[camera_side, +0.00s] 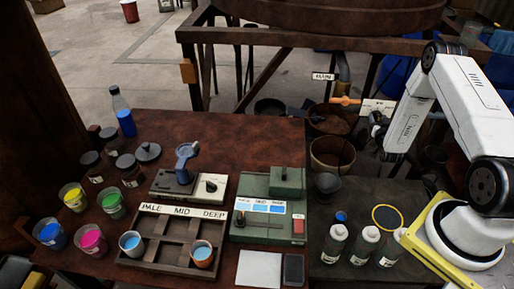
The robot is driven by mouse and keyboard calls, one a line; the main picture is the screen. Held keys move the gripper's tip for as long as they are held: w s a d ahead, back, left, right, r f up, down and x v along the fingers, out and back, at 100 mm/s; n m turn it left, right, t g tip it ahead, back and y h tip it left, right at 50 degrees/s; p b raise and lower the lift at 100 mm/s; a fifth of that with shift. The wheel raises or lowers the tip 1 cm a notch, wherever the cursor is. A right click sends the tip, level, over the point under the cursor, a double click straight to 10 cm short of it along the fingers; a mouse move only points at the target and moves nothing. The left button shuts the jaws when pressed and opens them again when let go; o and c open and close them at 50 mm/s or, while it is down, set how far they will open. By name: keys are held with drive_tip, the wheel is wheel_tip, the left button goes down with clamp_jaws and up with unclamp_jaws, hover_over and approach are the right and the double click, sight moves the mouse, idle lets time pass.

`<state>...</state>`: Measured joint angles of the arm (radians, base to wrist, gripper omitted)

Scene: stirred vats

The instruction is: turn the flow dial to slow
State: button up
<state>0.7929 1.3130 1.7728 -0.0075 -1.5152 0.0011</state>
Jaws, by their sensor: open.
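A white plate (378,105) with small dark markings stands at the back right, by the pipe with the orange valve handle (345,101). A cream-faced box (210,187) with a small dark knob sits on the table beside the blue stand. The markings on both are too small to read, so I cannot tell which is the flow dial or its setting. My gripper (376,121) is dark and small in the picture, just below and in front of the white plate. It is open and seems empty; its fingertips are hard to make out, and I cannot tell whether it touches anything.
A brown tray (154,258) labelled PALE, MID, DEEP holds two cups of blue liquid. A green device (257,237) stands beside it. Cups of coloured paint and dark jars stand at left. Several white bottles (334,244) stand at right. Buckets (332,155) sit below the pipe.

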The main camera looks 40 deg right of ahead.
clamp_jaws()
drive_tip(key=shift+n, duration=0.4)
drive_tip(key=n, duration=0.3)
drive_tip(key=shift+w+a, duration=0.15)
drive_tip(key=shift+a, duration=0.05)
drive_tip(key=shift+w+a+f+n, duration=0.1)
drive_tip(key=shift+f+n, duration=0.05)
drive_tip(key=shift+n, duration=1.85)
unclamp_jaws()
